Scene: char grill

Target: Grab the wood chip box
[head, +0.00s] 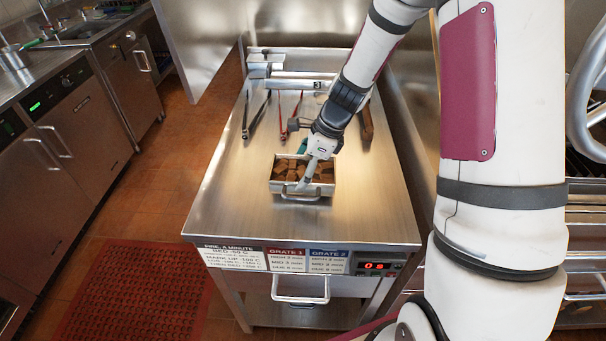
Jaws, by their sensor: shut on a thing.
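The wood chip box (325,189) is a small silver metal tray with brown wood chunks in it and a handle on its front side. It sits on, or just above, the steel worktop (240,205); I cannot tell which. My gripper (303,184) reaches down into the box from behind and to the right. It is shut on the box, though the exact contact of its fingers is partly hidden by the gripper body and the chunks.
Tongs with red handles (290,115) and dark tongs (257,115) lie behind the box. A brown wooden handle (366,122) lies at the right by the steel wall. A timer panel (376,266) and a lower handle (300,299) are on the front. The worktop's front is clear.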

